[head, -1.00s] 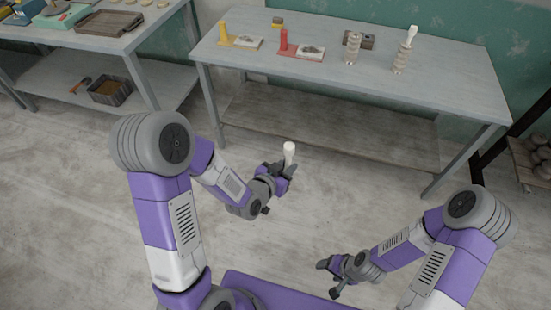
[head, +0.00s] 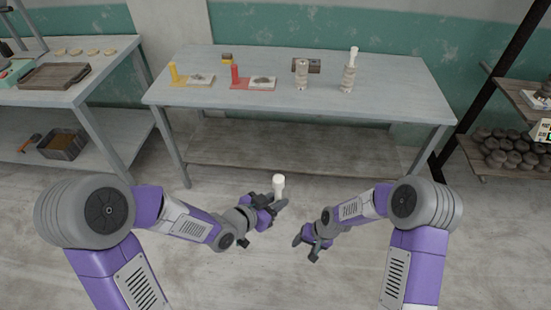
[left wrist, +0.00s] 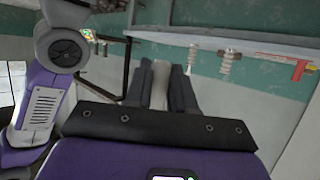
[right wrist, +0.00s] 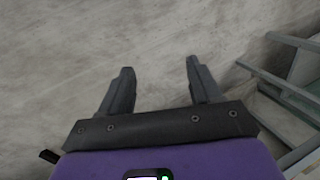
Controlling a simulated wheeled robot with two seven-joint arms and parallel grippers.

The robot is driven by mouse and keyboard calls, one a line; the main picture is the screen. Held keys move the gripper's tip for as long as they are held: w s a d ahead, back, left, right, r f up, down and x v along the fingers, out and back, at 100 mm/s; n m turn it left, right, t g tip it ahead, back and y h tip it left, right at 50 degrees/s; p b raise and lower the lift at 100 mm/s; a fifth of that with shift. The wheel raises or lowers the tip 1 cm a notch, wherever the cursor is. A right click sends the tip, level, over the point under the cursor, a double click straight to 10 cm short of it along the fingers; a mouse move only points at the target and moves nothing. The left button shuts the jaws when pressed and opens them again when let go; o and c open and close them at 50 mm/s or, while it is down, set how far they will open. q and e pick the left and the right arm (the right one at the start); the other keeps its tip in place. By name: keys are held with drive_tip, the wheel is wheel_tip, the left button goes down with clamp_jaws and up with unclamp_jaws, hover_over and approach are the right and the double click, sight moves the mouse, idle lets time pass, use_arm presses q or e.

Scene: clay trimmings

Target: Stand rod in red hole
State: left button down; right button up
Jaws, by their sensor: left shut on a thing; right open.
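A white rod (head: 278,184) is upright in my left gripper (head: 270,203), in front of the table and away from it. In the left wrist view the rod (left wrist: 159,86) shows between the two shut fingers (left wrist: 160,88). On the table, a red post (head: 236,76) stands on a red base beside a pale slab; it also shows in the left wrist view (left wrist: 299,70). I cannot make out a hole in the red piece. A second white rod (head: 353,56) stands in a ringed beige column (head: 347,79). My right gripper (head: 305,245) is open and empty, low over the floor; its fingers (right wrist: 160,80) are apart.
The grey table (head: 395,95) also carries a yellow post (head: 174,73), another ringed column (head: 301,76) and a dark block (head: 314,66). A side table with a tray (head: 55,76) is at left. A shelf of dark round pieces (head: 505,150) is at right. Floor before the table is clear.

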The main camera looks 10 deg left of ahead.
drive_tip(key=w+a+r, duration=0.3)
drive_tip(key=w+r, duration=0.3)
drive_tip(key=r, duration=0.1)
wheel_tip(320, 180, up, 32)
drive_tip(key=m+h, duration=0.1)
drive_tip(key=h, duration=0.3)
hover_over(276, 188)
drive_tip(key=w, duration=0.1)
drive_tip(key=shift+w+a+f, duration=0.1)
drive_tip(key=shift+w, duration=0.1)
wheel_tip(276, 188, down, 12)
drive_tip(key=shift+r, duration=0.1)
drive_tip(key=c, duration=1.1)
use_arm(q)
drive_tip(key=c, duration=1)
unclamp_jaws()
use_arm(e)
drive_tip(key=shift+a, duration=0.1)
clamp_jaws()
use_arm(q)
drive_tip(key=shift+o, duration=0.6)
